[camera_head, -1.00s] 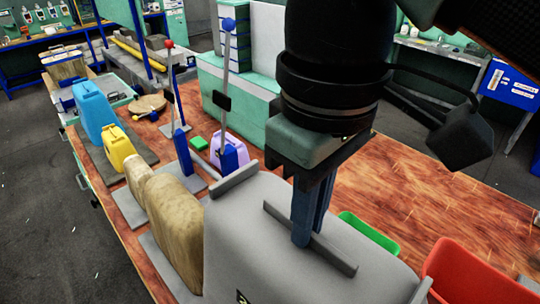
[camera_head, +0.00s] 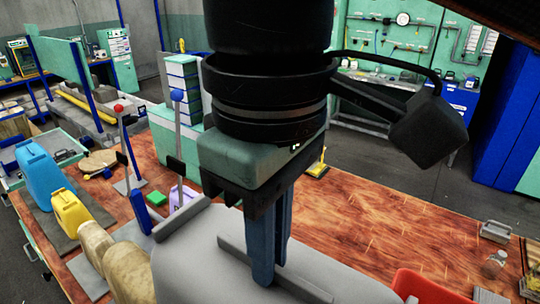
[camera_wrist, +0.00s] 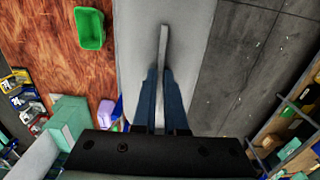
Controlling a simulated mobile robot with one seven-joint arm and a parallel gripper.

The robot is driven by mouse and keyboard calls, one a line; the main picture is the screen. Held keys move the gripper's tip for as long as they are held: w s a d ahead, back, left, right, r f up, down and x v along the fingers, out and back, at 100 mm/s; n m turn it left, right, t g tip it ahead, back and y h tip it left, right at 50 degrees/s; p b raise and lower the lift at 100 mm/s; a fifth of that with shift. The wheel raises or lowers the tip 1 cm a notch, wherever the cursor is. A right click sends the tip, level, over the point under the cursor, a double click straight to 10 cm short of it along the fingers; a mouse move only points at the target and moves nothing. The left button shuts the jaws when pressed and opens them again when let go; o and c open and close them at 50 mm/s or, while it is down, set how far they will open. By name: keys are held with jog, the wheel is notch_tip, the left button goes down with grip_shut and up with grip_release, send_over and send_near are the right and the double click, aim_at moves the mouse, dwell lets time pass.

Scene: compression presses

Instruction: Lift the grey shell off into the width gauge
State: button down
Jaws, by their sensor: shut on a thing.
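The grey shell (camera_head: 205,262) is a large, smooth, pale block at the bottom of the head view, with a thin grey rib (camera_head: 312,285) along its top. My gripper (camera_head: 265,277) points down, with its blue fingers on either side of this rib. In the wrist view my gripper (camera_wrist: 159,74) is shut on the rib (camera_wrist: 163,45), with the shell's flat top (camera_wrist: 190,40) below. The shell's lower part is cut off by the frame, so I cannot tell whether it touches the table. I cannot clearly identify the width gauge.
Tan rounded blocks (camera_head: 95,240), a yellow jug (camera_head: 70,213) and a blue jug (camera_head: 40,173) stand in a row at left. Lever posts (camera_head: 178,140) stand behind. A red bin (camera_head: 430,288) is at right; a green bin (camera_wrist: 89,28) shows in the wrist view. Wooden tabletop at right is mostly clear.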

notch_tip(320, 180, up, 11)
jog(key=p, duration=0.9)
dwell(1.2)
